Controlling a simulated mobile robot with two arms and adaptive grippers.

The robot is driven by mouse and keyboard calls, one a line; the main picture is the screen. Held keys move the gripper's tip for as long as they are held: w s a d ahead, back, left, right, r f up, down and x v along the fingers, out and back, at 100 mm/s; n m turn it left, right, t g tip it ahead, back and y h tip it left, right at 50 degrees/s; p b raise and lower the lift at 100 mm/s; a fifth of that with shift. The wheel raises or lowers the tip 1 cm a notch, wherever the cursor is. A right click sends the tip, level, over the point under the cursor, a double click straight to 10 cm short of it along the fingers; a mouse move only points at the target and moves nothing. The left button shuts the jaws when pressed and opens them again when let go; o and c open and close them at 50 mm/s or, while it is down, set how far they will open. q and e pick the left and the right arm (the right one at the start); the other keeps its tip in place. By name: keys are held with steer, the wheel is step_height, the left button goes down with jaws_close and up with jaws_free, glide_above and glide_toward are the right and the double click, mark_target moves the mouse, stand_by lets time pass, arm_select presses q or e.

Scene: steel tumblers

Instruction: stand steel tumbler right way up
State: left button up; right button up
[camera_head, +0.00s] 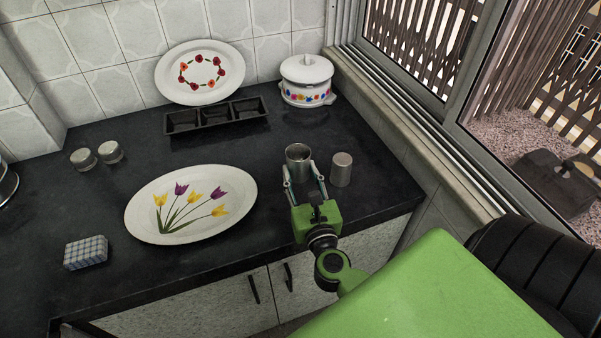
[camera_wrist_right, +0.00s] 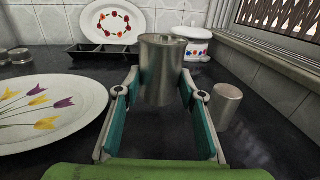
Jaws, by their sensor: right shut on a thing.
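A steel tumbler (camera_head: 297,158) is between the fingers of my right gripper (camera_head: 303,173), which is shut on it. In the head view its open mouth and rim face up, and it looks upright. In the wrist view the same tumbler (camera_wrist_right: 161,72) stands between the two fingertips. I cannot tell whether its base touches the counter. A second steel tumbler (camera_head: 341,169) stands on the counter just to the right, apart from the gripper. Its top looks closed and flat, so it seems upside down; it also shows in the wrist view (camera_wrist_right: 228,106). My left gripper is not in view.
An oval tulip plate (camera_head: 240,205) lies left of the gripper on the dark counter (camera_head: 130,275). Behind are a black sectioned tray (camera_head: 217,117), a plate leaning on the wall (camera_head: 172,78) and a lidded white pot (camera_head: 306,72). The window ledge (camera_head: 405,135) bounds the right.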

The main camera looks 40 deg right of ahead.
steer(key=shift+f+b, duration=0.45)
steer(key=shift+b, duration=0.05)
step_height(320, 180, down, 7)
steer(key=b, duration=0.6)
steer(key=shift+f+b, duration=0.55)
steer(key=shift+b, duration=0.2)
steer(key=o, duration=1.5)
